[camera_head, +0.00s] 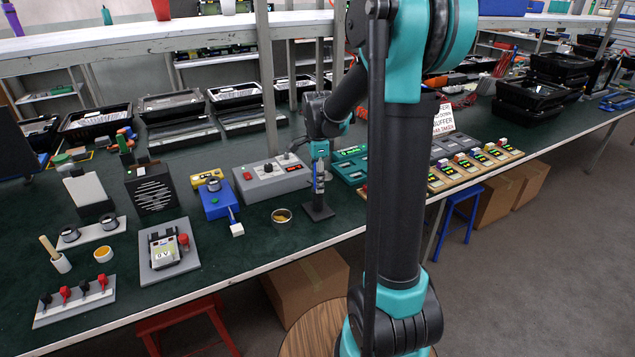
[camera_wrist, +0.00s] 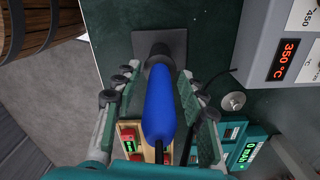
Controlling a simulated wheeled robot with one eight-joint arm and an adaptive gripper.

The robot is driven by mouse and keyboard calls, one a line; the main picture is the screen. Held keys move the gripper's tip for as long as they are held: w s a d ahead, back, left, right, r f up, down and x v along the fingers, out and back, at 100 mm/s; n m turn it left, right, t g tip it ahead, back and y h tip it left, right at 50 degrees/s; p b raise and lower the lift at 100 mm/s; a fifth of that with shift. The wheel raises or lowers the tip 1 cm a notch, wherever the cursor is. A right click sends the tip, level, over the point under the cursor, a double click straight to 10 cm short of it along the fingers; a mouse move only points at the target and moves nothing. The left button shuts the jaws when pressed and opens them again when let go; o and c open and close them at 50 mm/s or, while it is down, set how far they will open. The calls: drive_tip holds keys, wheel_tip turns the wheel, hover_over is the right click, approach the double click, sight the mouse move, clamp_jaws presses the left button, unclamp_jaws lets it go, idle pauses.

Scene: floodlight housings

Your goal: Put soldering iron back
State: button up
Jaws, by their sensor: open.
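The soldering iron (camera_wrist: 160,105) has a blue handle and a dark collar. In the wrist view it stands between my gripper's spread fingers, with its far end over a dark square stand base (camera_wrist: 160,42). In the head view the stand (camera_head: 319,211) is on the green bench top, with the iron upright above it. My gripper (camera_head: 319,150) is over the stand; its fingers (camera_wrist: 155,92) are open on both sides of the handle. The iron's tip is hidden, and I cannot tell whether either finger touches the handle.
A grey soldering station (camera_head: 272,178) with a red 350 °C display (camera_wrist: 285,60) stands close to the stand. A small round tin (camera_head: 282,216) sits in front of it. A teal case (camera_head: 350,165) is close on the right. The bench's front edge is near.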

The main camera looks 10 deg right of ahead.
wheel_tip(320, 180, up, 12)
drive_tip(key=shift+r, duration=0.1)
